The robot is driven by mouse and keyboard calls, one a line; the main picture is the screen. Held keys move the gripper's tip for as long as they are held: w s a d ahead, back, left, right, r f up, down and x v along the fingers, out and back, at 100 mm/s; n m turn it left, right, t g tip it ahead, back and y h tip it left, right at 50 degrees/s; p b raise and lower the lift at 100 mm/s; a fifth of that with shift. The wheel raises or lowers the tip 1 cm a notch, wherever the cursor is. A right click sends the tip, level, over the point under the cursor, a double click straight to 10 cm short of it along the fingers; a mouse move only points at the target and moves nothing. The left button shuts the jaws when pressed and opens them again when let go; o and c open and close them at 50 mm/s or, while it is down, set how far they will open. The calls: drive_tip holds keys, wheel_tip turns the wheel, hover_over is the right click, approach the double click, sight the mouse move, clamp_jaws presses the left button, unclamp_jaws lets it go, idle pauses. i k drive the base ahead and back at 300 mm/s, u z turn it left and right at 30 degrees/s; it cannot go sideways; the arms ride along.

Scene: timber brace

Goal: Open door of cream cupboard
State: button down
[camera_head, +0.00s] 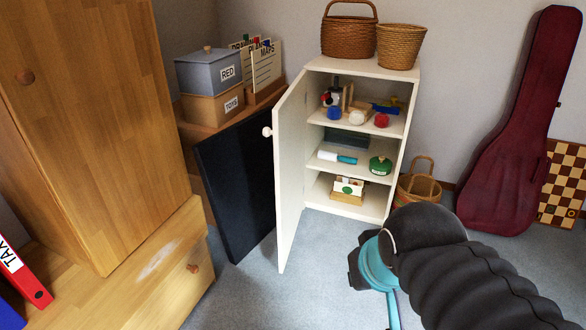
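The cream cupboard (392,215) stands against the back wall in the middle of the view. Its cream door (292,170) stands swung open on the left side, at a wide angle to the front. A round white knob (267,132) is on the door's left face. The shelves inside are in plain view. My gripper (358,268) is low in front of the cupboard, right of the door and apart from it in the picture. My arm and a teal part hide most of the gripper, so its fingers cannot be made out.
Two wicker baskets (348,36) sit on the cupboard top. Small items fill its shelves. A dark panel (238,185) leans left of the door. A wooden cabinet (100,120) takes up the left side. A red instrument case (515,130) leans at right. Grey carpet (320,290) lies clear in front.

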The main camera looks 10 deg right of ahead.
sight(288, 115)
drive_tip(key=u, duration=0.15)
drive_tip(key=k, duration=0.4)
drive_tip(key=z, duration=1.05)
drive_tip(key=i, duration=1.35)
drive_tip(key=u, duration=0.65)
